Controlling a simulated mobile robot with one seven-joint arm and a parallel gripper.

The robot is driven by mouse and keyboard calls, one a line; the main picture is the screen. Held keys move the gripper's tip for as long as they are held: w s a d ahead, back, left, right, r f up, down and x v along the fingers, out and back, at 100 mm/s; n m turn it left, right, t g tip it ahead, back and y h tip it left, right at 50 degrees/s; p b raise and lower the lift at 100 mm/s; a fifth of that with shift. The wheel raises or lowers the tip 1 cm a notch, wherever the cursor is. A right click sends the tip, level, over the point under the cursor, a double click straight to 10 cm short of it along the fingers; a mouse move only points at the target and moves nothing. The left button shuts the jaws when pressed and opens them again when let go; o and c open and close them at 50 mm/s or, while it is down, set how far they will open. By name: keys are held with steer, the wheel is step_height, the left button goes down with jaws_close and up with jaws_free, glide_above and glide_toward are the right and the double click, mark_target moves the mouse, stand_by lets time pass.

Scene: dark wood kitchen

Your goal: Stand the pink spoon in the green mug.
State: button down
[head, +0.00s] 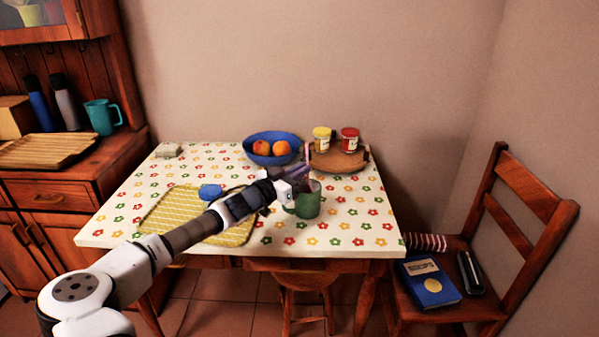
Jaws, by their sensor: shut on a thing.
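The green mug (308,205) stands upright near the middle of the table's front part, its handle toward the left. My gripper (299,174) is just above and behind the mug's rim, reaching in from the left. It is shut on the pink spoon (307,153), whose thin pink end sticks up above the fingers. The spoon's lower part is hidden or too small to make out, so I cannot tell whether it is inside the mug.
A yellow mat (165,222) lies left under my arm. The table's right front (365,235) is clear.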

steer(key=c, duration=1.5)
jaws_free()
steer(key=b+v, duration=0.3)
steer(key=v, duration=1)
steer(key=shift+s+a, duration=0.25)
